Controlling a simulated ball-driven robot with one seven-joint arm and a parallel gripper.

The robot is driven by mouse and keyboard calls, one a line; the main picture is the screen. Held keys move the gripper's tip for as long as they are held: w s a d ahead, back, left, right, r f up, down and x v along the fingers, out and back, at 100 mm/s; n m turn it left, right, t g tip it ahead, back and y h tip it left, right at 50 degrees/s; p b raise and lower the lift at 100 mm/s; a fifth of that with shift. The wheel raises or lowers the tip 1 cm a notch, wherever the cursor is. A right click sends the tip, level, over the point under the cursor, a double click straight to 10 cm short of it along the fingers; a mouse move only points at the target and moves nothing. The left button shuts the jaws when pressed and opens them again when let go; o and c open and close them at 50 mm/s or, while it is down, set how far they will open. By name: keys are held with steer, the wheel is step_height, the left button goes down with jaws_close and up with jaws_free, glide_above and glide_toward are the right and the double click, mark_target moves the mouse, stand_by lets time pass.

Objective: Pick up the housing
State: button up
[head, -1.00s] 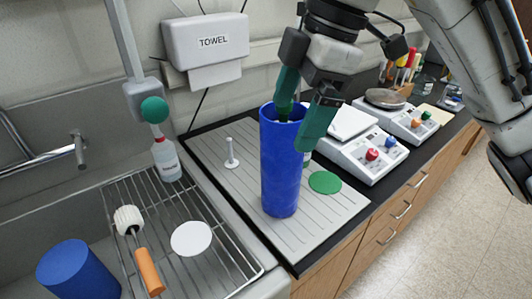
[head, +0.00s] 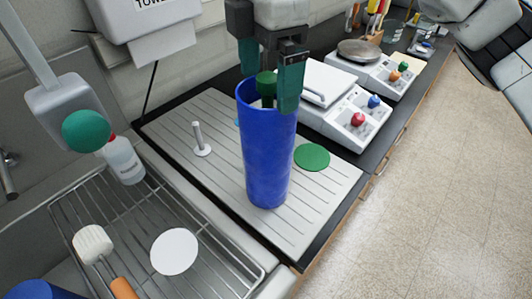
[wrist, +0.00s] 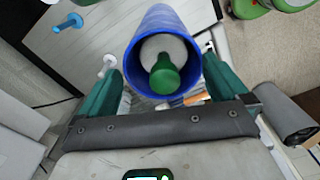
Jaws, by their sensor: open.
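The housing appears to be the tall blue open-topped tube (head: 267,160), upright on the ribbed grey drainboard (head: 222,165). A green knob (head: 266,84) shows inside its mouth; the wrist view shows the knob (wrist: 164,75) on a pale disc within the tube (wrist: 163,20). My gripper (head: 268,92) is open at the tube's top, pointing down. One green finger is behind the rim and the other overlaps its right side. In the wrist view, the fingers flank the tube's mouth, left and right. I cannot tell whether either touches it.
A small white peg stand (head: 200,142) is left of the tube, and a green disc (head: 312,157) lies right. White scales with knobs (head: 345,110) stand behind right.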

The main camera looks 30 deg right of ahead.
mark_target(268, 104)
steer(key=shift+s+f, duration=0.15)
steer(key=shift+f, duration=2.55)
steer(key=c, duration=1.4)
steer(key=shift+c, duration=0.3)
steer(key=shift+r, duration=0.2)
